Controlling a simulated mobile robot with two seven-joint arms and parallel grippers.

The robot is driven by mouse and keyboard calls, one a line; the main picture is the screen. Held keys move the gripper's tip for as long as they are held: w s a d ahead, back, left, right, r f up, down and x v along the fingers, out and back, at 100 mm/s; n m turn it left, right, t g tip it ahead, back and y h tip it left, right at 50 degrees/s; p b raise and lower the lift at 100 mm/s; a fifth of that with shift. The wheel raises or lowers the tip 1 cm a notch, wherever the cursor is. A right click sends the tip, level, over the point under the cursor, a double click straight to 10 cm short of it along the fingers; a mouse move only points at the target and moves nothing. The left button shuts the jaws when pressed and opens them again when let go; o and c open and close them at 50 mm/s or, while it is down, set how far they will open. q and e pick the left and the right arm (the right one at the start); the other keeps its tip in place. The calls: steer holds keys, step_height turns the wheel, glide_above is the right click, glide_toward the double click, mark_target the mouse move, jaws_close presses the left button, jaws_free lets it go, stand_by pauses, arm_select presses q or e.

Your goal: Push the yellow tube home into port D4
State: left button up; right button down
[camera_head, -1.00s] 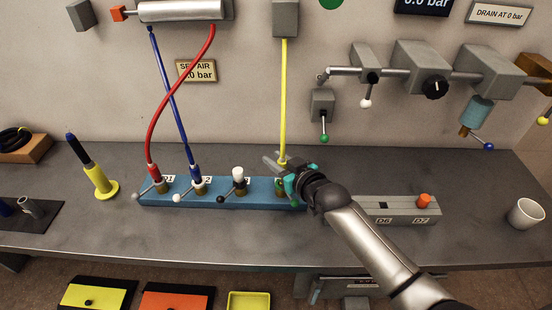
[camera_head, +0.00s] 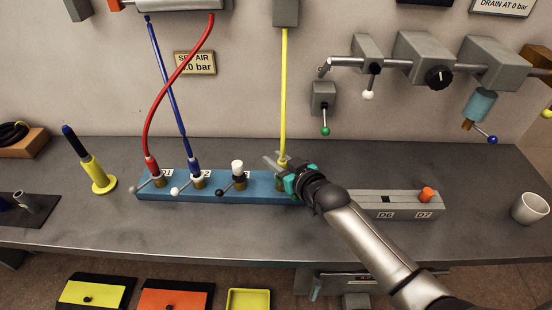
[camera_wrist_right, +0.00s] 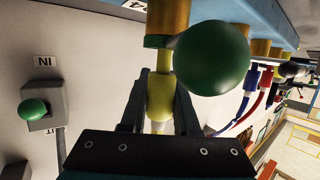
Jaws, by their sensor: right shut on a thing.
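The yellow tube (camera_head: 284,90) hangs from a grey block on the wall down to the right end of the blue manifold (camera_head: 215,188). My right gripper (camera_head: 282,164) is shut on the tube's lower end, just above the manifold. In the right wrist view the tube's yellow end piece (camera_wrist_right: 160,97) is between the fingers. Its narrower tip lines up with the brass port (camera_wrist_right: 168,18), and a green collar lies between. A green ball handle (camera_wrist_right: 213,57) partly covers the port side, so seating depth cannot be told. My left gripper is not in view.
Red (camera_head: 148,120) and blue (camera_head: 170,85) tubes run to the manifold's left ports. A white-capped port (camera_head: 237,167) stands between them and my gripper. A grey block (camera_head: 370,203) labelled D6 and D7 is right, partly behind my arm. The front bench strip is clear.

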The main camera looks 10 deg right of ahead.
steer(key=shift+f, duration=0.15)
steer(key=c, duration=0.6)
jaws_free()
steer(key=p+v, duration=0.2)
steer(key=v, duration=1.3)
steer(key=shift+s, duration=0.1)
